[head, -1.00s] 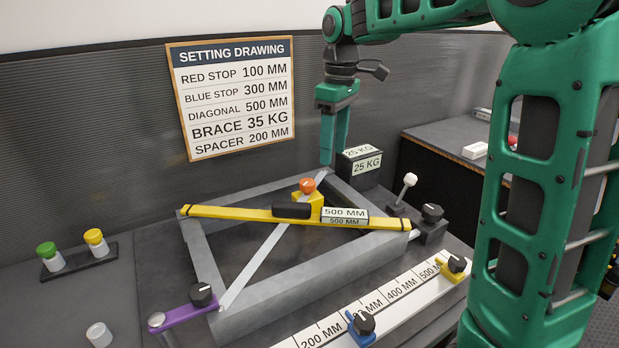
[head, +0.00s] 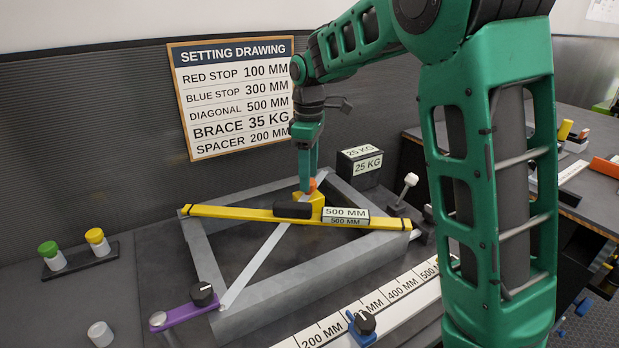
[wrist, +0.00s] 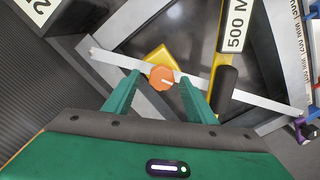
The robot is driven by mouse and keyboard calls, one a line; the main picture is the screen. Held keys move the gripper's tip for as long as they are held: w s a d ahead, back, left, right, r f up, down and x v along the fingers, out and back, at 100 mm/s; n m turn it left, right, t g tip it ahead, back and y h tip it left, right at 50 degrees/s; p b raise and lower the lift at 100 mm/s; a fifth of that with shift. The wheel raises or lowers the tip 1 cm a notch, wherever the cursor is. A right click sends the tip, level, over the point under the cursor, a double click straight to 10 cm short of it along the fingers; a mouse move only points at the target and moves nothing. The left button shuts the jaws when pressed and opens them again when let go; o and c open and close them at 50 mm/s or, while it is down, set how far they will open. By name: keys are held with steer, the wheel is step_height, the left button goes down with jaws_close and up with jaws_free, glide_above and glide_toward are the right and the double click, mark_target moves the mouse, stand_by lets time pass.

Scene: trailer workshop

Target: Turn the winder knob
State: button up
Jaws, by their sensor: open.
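The orange round knob (head: 313,184), which I take to be the winder knob, stands on a yellow bracket (wrist: 161,57) at the back of the grey frame. In the wrist view the knob (wrist: 161,79) shows a pale line on its top. My gripper (head: 307,187) points down at the knob, open, with one finger on each side of it in the wrist view. I cannot tell whether a finger touches the knob. In the head view the fingers partly hide it.
The yellow bar (head: 235,212) with a black grip (head: 292,209) and a 500 MM label lies across the grey frame (head: 255,310). A 25 KG block (head: 361,165) stands behind. A purple arm (head: 180,316) with a black knob is at front left.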

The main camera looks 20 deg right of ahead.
steer(key=shift+f, duration=0.65)
steer(key=c, duration=1)
steer(key=shift+d, duration=0.25)
steer(key=shift+c, duration=0.2)
steer(key=shift+a, duration=0.15)
